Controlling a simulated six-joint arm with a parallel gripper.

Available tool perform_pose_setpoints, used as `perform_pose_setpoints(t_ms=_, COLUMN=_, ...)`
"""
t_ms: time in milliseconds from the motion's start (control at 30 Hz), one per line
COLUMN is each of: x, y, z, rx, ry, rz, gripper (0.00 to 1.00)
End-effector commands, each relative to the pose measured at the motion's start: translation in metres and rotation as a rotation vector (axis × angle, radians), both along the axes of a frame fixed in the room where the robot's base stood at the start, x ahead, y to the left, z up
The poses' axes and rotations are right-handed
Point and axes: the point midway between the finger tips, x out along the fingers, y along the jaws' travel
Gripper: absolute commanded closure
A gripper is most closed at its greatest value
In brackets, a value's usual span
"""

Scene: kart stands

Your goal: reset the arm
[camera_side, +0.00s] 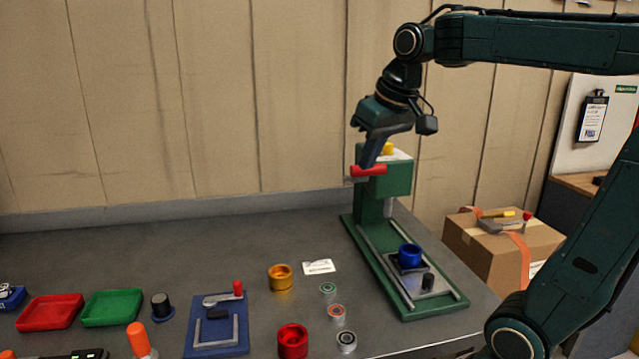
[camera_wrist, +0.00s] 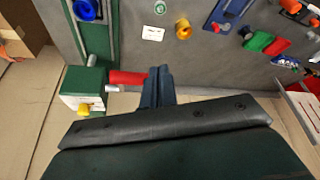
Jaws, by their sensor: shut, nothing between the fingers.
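My gripper (camera_side: 371,157) is shut and empty, pointing down at the top of the green press (camera_side: 401,178). Its fingertips are right beside the press's red lever handle (camera_side: 368,170). In the wrist view the closed fingers (camera_wrist: 158,82) are at the end of the red handle (camera_wrist: 128,77); I cannot tell whether they touch. A yellow knob (camera_side: 388,148) is on the press head. A blue ring-shaped part (camera_side: 410,255) sits on the press's sliding plate, below and to the right of the head.
On the grey table (camera_side: 220,250) are an orange cup (camera_side: 280,277), a red cup (camera_side: 292,340), several small round parts, a white card (camera_side: 319,267), a blue clamp fixture (camera_side: 217,325), and red (camera_side: 50,312) and green (camera_side: 112,307) trays. A cardboard box (camera_side: 497,247) stands beyond the table's right edge.

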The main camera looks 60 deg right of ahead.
Motion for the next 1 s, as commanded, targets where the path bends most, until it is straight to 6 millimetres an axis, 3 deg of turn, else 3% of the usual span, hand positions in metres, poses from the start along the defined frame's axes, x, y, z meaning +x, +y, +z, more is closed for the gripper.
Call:
perform_pose_setpoints(t_ms=200, x=-0.043, y=0.047, z=-0.03, rx=-0.01, ry=-0.037, rz=0.123, gripper=1.0)
perform_pose_setpoints(t_ms=500, x=-0.096, y=0.085, z=-0.078, rx=-0.017, ry=-0.081, rz=0.265, gripper=1.0)
perform_pose_setpoints(t_ms=700, x=-0.112, y=0.093, z=-0.095, rx=-0.019, ry=-0.094, rz=0.306, gripper=1.0)
perform_pose_setpoints(t_ms=1000, x=-0.113, y=0.094, z=-0.098, rx=-0.019, ry=-0.094, rz=0.31, gripper=1.0)
